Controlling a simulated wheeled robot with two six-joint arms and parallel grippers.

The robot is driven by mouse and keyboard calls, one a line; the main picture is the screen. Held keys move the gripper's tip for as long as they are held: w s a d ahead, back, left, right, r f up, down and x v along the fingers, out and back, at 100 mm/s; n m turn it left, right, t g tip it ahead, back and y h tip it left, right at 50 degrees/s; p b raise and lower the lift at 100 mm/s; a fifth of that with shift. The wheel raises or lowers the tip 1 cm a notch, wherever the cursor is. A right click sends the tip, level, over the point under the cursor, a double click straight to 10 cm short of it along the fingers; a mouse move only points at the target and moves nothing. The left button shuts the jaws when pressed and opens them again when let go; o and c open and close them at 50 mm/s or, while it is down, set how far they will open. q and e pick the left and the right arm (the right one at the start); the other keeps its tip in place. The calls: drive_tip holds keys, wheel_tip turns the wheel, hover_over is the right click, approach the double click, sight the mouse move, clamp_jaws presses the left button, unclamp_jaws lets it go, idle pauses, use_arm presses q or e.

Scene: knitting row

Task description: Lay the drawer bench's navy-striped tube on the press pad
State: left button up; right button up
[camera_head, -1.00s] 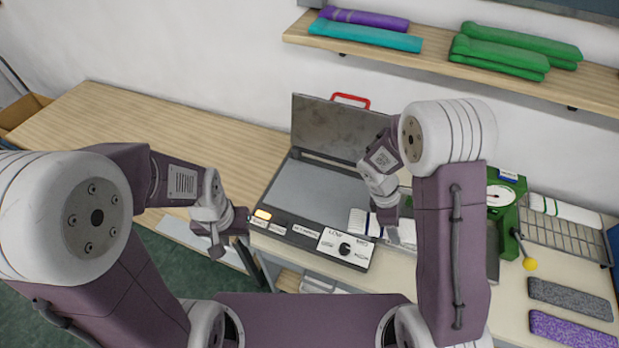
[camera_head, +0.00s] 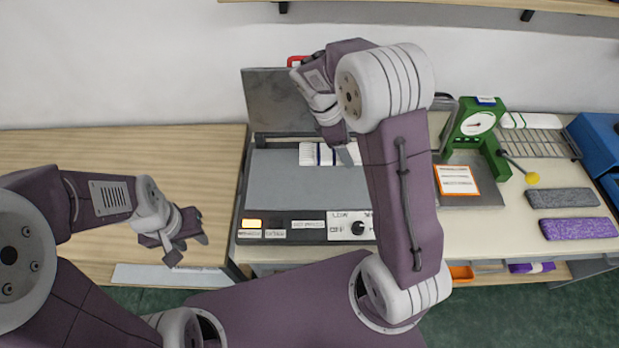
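The navy-striped tube (camera_head: 315,154) is white with dark blue bands and lies crosswise over the rear part of the press pad (camera_head: 285,195). My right gripper (camera_head: 346,156) is at the tube's right part and appears shut on it; my arm hides part of this. I cannot tell whether the tube touches the pad. The grey pad is bare in front of the tube, and the press lid (camera_head: 278,100) stands open behind. My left gripper (camera_head: 188,248) is open and empty, over the front of the wooden table left of the press.
The wooden table (camera_head: 120,150) at left is clear.

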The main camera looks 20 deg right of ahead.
drive_tip(key=shift+s+d+f, duration=0.15)
drive_tip(key=shift+d+f, duration=0.05)
drive_tip(key=shift+d, duration=0.05)
drive_tip(key=shift+w+a+f, duration=0.1)
drive_tip(key=shift+w+a, duration=0.15)
drive_tip(key=shift+a, duration=0.2)
drive_tip(key=p, duration=0.1)
hover_over(307, 184)
drive_tip(key=a, duration=0.1)
drive_tip(key=f, duration=0.6)
drive_tip(key=shift+w+a+f, duration=0.2)
drive_tip(key=shift+w+f, duration=0.05)
drive_tip(key=shift+f, duration=0.15)
wheel_tip(307, 184, down, 4)
drive_tip(key=shift+s+d+r+p, duration=0.1)
drive_tip(key=shift+r+p, duration=0.05)
drive_tip(key=shift+p, duration=0.4)
drive_tip(key=shift+f, duration=0.2)
drive_tip(key=shift+f, duration=0.1)
drive_tip(key=o, duration=1.3)
